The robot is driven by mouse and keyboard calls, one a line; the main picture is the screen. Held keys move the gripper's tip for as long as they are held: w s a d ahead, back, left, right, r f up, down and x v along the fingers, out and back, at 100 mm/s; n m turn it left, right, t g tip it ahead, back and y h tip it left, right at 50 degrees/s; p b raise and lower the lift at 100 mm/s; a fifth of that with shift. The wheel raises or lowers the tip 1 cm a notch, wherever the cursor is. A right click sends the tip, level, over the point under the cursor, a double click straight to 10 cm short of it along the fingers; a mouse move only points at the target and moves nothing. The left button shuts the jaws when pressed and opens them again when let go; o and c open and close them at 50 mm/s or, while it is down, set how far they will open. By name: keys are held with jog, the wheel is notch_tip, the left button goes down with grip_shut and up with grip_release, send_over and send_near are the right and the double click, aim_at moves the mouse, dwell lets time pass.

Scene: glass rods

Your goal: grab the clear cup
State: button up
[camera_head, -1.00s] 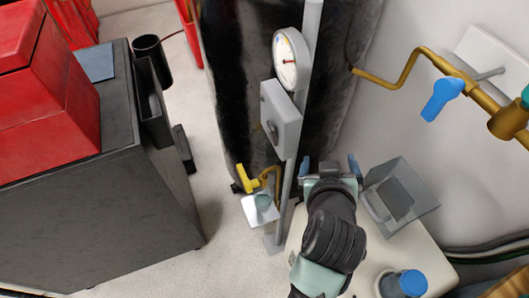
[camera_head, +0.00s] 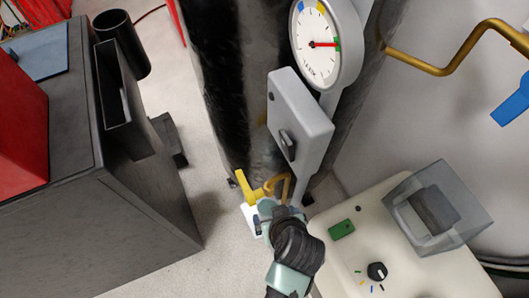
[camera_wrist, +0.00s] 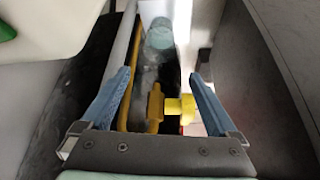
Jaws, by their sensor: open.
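The clear cup (camera_wrist: 160,36) is a small, pale blue-green, see-through shape near the top middle of the wrist view. My gripper (camera_wrist: 160,75) is open, with its two blue fingers apart and nothing held between them. The cup shows beyond the fingertips, roughly in line with the gap. A yellow valve handle (camera_wrist: 172,107) shows in the gap in that view, nearer the palm than the cup. In the head view, my gripper (camera_head: 272,213) is beside the yellow valve, and its wrist hides most of the fingers. The cup cannot be made out clearly there.
The yellow valve (camera_head: 247,188) and its brass pipe are close to my gripper. A grey switch box (camera_head: 299,123) and a gauge (camera_head: 322,45) are above. A cream machine (camera_head: 340,277) with a transparent box (camera_head: 437,207) stands right. A dark cabinet (camera_head: 135,225) stands left.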

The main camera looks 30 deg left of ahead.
jog(key=b, duration=0.5)
send_near(266, 207)
jog(key=b+x, duration=0.4)
jog(key=x, duration=0.2)
jog(key=shift+w+a+f+b, duration=0.1)
jog(key=shift+f+b, duration=0.2)
jog(key=shift+b, duration=0.05)
jog(key=c, duration=1.3)
jog(key=shift+r, duration=0.1)
